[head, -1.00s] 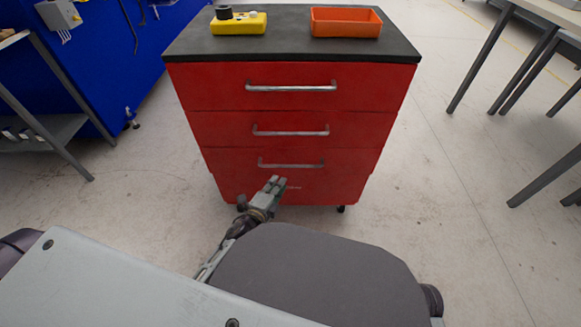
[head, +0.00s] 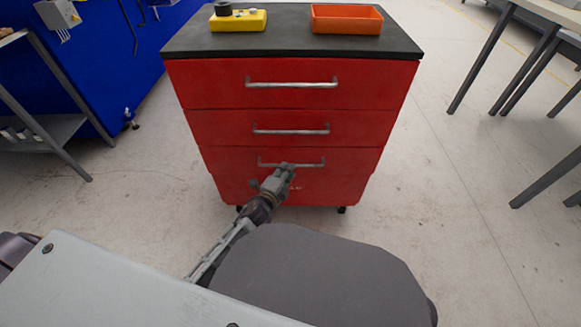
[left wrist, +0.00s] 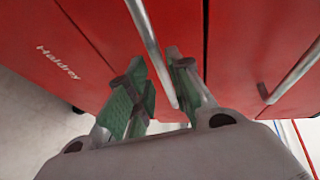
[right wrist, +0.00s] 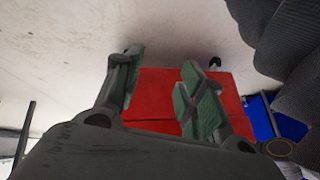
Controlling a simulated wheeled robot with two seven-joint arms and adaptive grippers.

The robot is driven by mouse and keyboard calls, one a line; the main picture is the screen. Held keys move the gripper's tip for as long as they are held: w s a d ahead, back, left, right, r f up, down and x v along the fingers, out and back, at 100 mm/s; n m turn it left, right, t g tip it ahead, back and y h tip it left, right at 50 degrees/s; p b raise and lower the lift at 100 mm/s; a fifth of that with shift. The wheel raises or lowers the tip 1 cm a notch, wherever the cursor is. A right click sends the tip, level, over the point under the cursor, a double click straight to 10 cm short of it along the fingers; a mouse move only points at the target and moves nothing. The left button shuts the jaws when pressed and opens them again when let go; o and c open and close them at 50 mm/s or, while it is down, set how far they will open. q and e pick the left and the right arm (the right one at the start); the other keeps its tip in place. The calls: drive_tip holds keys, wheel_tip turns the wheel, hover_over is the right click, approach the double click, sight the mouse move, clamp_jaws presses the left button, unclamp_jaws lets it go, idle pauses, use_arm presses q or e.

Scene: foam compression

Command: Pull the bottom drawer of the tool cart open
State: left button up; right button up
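The red tool cart (head: 290,95) stands in front of me. The bottom drawer (head: 340,180) looks shut, and its metal handle (head: 312,163) is the lowest of three. My left gripper (head: 286,168) is at the middle of that handle and hides part of it. In the left wrist view, the left gripper (left wrist: 157,88) is open, with the handle bar (left wrist: 150,40) running between its spread fingers, nearer the right one. I cannot tell whether they touch. My right gripper (right wrist: 160,85) is open and empty in the right wrist view, with the cart beyond its fingers.
A yellow box (head: 238,20) and an orange tray (head: 346,19) sit on the dark cart top (head: 290,42). A shelf (head: 45,130) and a blue panel stand at left. Table legs (head: 480,60) stand at right. The floor (head: 450,180) beside the cart is clear.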

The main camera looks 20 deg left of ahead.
use_arm(q)
drive_tip(key=b+x, duration=0.1)
drive_tip(key=x, duration=0.3)
use_arm(e)
wheel_tip(320, 180, down, 3)
drive_tip(key=shift+a+r+t, duration=0.1)
drive_tip(key=shift+r+t, duration=0.05)
drive_tip(key=shift+t, duration=0.15)
use_arm(q)
drive_tip(key=shift+c, duration=0.5)
use_arm(e)
drive_tip(key=shift+r, duration=0.1)
use_arm(q)
clamp_jaws()
